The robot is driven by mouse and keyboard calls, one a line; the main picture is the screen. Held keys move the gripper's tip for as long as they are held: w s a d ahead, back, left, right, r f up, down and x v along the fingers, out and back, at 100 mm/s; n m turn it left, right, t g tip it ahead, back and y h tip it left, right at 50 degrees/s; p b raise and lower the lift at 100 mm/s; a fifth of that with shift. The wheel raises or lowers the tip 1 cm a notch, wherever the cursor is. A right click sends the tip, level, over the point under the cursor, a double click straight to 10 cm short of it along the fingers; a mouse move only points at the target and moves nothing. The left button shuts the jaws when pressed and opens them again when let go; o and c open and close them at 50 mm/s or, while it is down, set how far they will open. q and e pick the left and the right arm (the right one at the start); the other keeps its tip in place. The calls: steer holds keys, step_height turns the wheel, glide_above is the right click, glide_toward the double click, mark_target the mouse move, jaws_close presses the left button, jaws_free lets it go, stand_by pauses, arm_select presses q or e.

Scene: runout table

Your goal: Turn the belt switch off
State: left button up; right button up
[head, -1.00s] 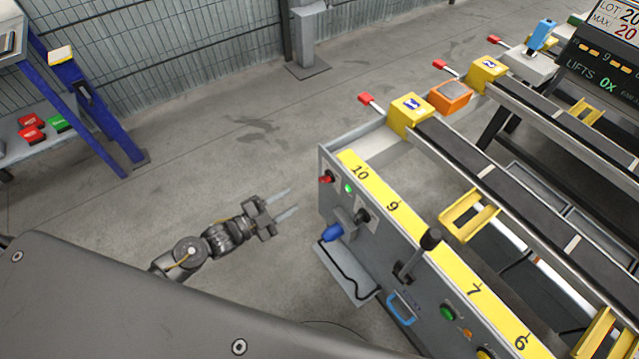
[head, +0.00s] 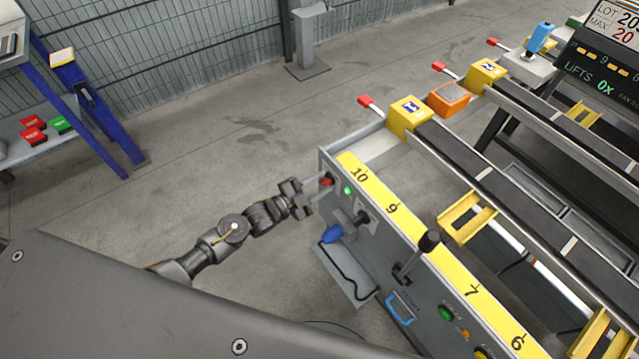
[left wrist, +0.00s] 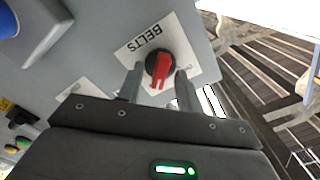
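The belt switch (left wrist: 159,66) is a black round knob with a red handle on a white plate (left wrist: 139,45) marked BELTS, on a grey panel. In the head view the red switch (head: 327,181) is at the panel's far left end. My left gripper (head: 318,190) is in front of it. In the left wrist view the left gripper (left wrist: 157,84) is open, with one finger on each side of the red handle; I cannot tell whether they touch it. A green light (head: 347,190) is lit beside the switch. My right gripper is not in view.
A grey shelf (head: 345,278) juts out below. The floor left of the panel is clear.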

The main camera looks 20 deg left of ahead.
arm_select(q)
jaws_close()
